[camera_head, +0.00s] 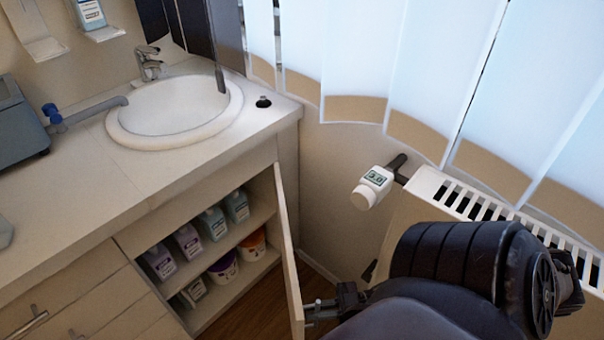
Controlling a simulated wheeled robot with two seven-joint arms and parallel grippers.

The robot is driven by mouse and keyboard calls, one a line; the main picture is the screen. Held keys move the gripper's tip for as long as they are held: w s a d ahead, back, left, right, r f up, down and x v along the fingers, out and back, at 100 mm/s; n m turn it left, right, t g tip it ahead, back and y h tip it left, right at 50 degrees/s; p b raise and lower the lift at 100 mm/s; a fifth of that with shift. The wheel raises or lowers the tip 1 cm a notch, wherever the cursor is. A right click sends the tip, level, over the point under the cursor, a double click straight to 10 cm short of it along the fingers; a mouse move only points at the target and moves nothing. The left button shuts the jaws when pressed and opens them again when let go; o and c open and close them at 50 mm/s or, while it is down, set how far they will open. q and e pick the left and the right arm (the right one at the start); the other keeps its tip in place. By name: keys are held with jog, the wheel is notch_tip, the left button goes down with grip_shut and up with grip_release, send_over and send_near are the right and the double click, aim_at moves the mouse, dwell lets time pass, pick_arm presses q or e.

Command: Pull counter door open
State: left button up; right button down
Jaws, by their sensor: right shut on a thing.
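The counter (75,195) runs along the left, with a round sink in its top. Its cabinet door (288,252) stands open and swung outward, seen nearly edge-on, hinged near the counter's right end. My right gripper (318,308) is at the outer edge of the door, low in the picture, with my dark arm coming in from the right. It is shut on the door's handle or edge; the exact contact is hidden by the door. My left gripper is not in view.
Shelves inside the cabinet hold several bottles (213,222) and tubs (252,245). A white radiator (450,195) with a thermostat valve (372,187) stands close to my right arm. Drawers (85,300) are left of the opening. A little bare floor (245,308) shows before the cabinet.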

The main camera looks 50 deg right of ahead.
jog(key=shift+s+d, duration=0.1)
jog(key=shift+d, duration=0.05)
jog(key=c, duration=1.6)
grip_release()
